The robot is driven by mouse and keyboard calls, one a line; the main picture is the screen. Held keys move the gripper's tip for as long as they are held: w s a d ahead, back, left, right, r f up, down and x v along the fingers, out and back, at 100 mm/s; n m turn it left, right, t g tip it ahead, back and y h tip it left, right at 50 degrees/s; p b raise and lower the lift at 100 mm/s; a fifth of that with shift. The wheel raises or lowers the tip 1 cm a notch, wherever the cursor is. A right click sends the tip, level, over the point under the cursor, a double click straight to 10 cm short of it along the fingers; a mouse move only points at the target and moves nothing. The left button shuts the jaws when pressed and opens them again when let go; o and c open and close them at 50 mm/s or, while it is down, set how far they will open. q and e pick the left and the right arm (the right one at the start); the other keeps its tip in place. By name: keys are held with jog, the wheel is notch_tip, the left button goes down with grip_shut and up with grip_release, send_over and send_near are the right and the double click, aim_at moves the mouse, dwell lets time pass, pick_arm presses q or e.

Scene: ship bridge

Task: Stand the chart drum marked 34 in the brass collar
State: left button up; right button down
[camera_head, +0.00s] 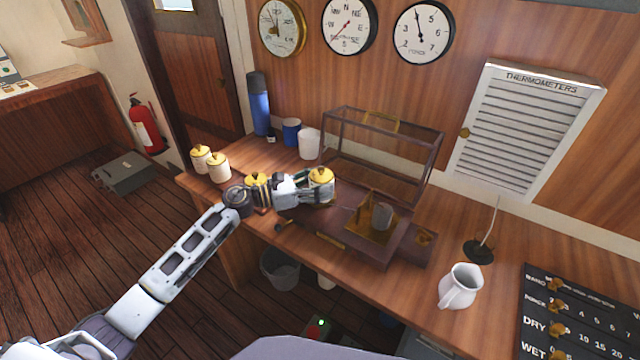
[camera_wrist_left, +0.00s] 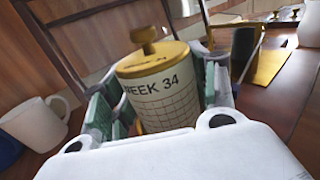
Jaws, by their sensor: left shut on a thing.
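The chart drum marked 34 (camera_head: 321,175) is a cream cylinder with a brass lid and knob. In the left wrist view the drum (camera_wrist_left: 160,85) reads "WEEK 34" and stands between the green finger pads, leaning a little in the picture. My left gripper (camera_head: 308,188) is shut on it, over the left part of the dark instrument base. A grey cylindrical piece (camera_head: 382,216) on a brass plate (camera_head: 368,230), seemingly the brass collar, is right of the drum and apart from it. It shows dark in the left wrist view (camera_wrist_left: 244,48). My right gripper is out of view.
A clear framed case (camera_head: 435,165) stands behind the gripper. Two brass-lidded drums (camera_head: 200,158) (camera_head: 219,168) stand at the counter's left end; another brass lid (camera_head: 258,180) shows by my arm. A white mug (camera_head: 309,144), blue flask (camera_head: 258,105) and white jug (camera_head: 461,286) stand around.

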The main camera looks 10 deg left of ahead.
pick_arm(q)
jog(key=shift+f, duration=0.15)
jog(key=o, duration=0.8)
jog(key=shift+o, duration=0.2)
jog(key=shift+s+a, duration=0.1)
jog(key=shift+a, duration=0.05)
jog(key=shift+b+v, duration=2.35)
jog(key=shift+v, duration=2.65)
jog(key=shift+s+a, duration=0.15)
jog(key=shift+a, duration=0.15)
